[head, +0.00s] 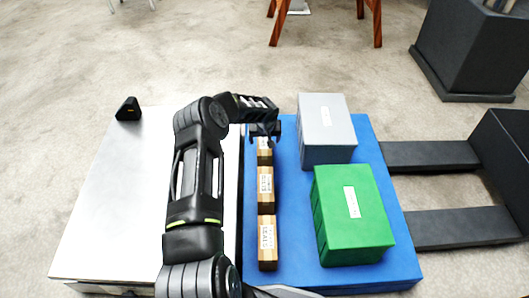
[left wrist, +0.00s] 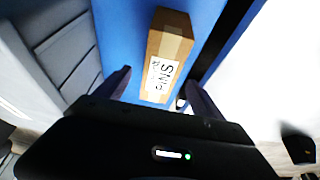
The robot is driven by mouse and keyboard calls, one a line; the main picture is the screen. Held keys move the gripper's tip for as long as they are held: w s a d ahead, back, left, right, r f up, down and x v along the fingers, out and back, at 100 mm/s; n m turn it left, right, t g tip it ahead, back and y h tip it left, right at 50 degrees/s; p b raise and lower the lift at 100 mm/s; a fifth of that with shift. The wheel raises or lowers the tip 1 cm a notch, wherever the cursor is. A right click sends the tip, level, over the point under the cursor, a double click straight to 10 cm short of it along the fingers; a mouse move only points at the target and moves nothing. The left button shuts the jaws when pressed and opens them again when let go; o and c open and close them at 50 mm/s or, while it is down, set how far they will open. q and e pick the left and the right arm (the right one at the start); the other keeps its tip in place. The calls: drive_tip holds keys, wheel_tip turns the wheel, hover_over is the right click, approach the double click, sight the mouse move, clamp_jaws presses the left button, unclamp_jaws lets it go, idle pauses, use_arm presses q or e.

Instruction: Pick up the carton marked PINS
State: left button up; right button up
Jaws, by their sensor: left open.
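The carton marked PINS (left wrist: 172,45) is a brown box with a white label, lying on the blue surface (left wrist: 118,30) in the left wrist view. In the head view it appears to be the farthest carton (head: 265,156) of the row, partly hidden by my left gripper (head: 263,134). In the left wrist view my left gripper (left wrist: 157,88) is open, with its fingers on either side of the carton's near, labelled end. It holds nothing. Whether a finger touches the carton I cannot tell. My right gripper is not in view.
Two more brown cartons, one in the middle (head: 266,190) and one nearer (head: 267,243), stand in the same row on the blue platform (head: 292,245). A grey box (head: 326,130) and a green box (head: 352,215) stand to the right. A white surface (head: 110,200) lies left.

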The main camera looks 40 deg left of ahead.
use_arm(q)
drive_tip(key=shift+b+x, duration=0.6)
drive_tip(key=shift+x, duration=0.65)
drive_tip(key=b+x, duration=0.3)
drive_tip(key=x, duration=0.2)
drive_tip(key=shift+s+f, duration=0.1)
drive_tip(key=shift+f, duration=0.05)
drive_tip(key=shift+f+b, duration=0.1)
drive_tip(key=shift+b, duration=0.2)
drive_tip(key=shift+a, duration=0.1)
drive_tip(key=shift+f+b, duration=0.15)
drive_tip(key=shift+b, duration=0.15)
